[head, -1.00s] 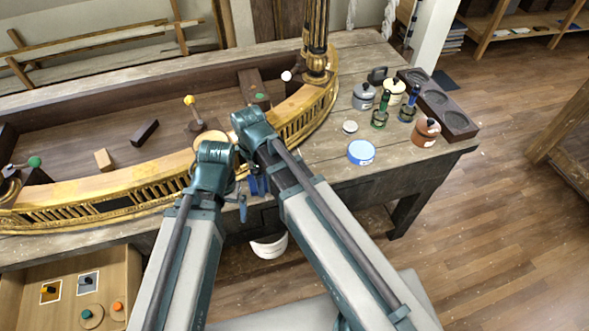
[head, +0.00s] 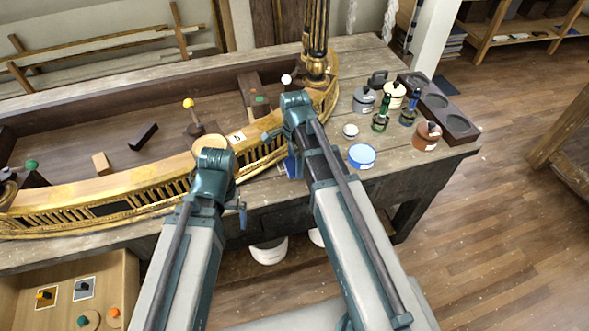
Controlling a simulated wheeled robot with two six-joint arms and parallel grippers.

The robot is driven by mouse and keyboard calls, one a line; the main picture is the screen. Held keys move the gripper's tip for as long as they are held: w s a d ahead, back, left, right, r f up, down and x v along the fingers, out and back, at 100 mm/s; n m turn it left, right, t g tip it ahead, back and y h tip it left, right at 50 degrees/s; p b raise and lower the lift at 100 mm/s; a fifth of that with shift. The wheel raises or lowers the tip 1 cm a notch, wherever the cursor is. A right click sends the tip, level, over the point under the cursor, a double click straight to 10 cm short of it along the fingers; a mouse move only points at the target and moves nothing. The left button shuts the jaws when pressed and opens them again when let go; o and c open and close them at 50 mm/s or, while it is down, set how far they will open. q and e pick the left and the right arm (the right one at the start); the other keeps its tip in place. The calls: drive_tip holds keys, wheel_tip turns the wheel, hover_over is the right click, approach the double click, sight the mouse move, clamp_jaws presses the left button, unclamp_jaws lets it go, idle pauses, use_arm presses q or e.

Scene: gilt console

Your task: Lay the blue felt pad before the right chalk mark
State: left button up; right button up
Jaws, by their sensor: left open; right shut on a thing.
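My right gripper (head: 290,160) is over the front rim of the curved gilt console (head: 120,200), right of its middle. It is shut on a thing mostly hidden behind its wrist. Something deep blue shows at its fingers; I cannot tell for certain that it is the felt pad. My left gripper (head: 241,210) is open, lower and to the left, in front of the gilt rim, its fingers largely hidden. I cannot make out any chalk mark clearly. A small white card with a dark character (head: 237,137) lies on the rim between the arms.
An open drawer (head: 125,265) is lower left.

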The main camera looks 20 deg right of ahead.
drive_tip(key=shift+a+f+b, duration=0.1)
drive_tip(key=shift+f+b, duration=1.15)
drive_tip(key=shift+f, duration=0.45)
drive_tip(key=shift+f, duration=0.25)
drive_tip(key=o, duration=1.1)
drive_tip(key=shift+r, duration=0.1)
wheel_tip(320, 180, up, 12)
drive_tip(key=p, duration=1.2)
drive_tip(key=shift+r, duration=0.2)
drive_tip(key=shift+f, duration=0.15)
wheel_tip(320, 180, down, 12)
drive_tip(key=b, duration=1.2)
